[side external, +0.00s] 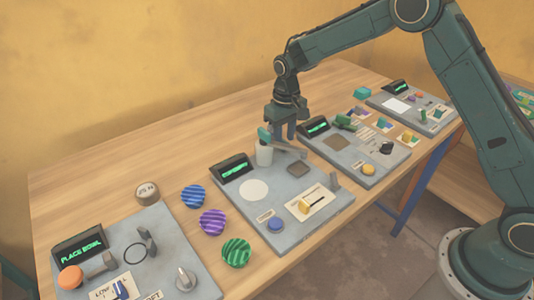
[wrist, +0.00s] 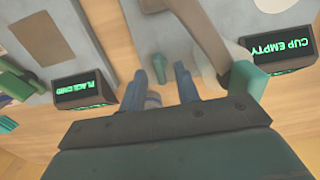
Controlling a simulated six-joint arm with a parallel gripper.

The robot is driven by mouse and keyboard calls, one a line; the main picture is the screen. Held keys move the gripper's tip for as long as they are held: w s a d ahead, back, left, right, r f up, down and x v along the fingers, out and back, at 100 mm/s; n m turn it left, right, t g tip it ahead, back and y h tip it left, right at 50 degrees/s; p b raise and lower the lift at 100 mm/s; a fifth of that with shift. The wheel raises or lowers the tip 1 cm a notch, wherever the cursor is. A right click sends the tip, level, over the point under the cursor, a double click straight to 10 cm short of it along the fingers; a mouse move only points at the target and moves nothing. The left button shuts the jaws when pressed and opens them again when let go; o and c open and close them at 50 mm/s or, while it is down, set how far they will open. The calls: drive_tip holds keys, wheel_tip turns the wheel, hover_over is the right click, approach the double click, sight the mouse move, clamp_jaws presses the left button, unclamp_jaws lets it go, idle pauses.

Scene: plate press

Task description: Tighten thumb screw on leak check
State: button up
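My gripper (side external: 284,135) points down at the back of the middle grey station (side external: 320,212), beside a white cup-like cylinder (side external: 264,155) with a teal top. In the wrist view the two fingers (wrist: 161,80) are apart. The nearby display (wrist: 280,52) reads CUP EMPTY. No leak check label is legible.
Another display (wrist: 82,88) appears to read PLACE CARD. A PLACE BOWL station (side external: 190,250) stands front left, with striped blue (side external: 193,196), purple (side external: 212,222) and green (side external: 236,252) bowl-like pieces beside it. More stations stand toward the back right. Bare table (side external: 110,165) lies at back left.

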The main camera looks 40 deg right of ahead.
drive_tip(key=shift+f, duration=0.4)
clamp_jaws()
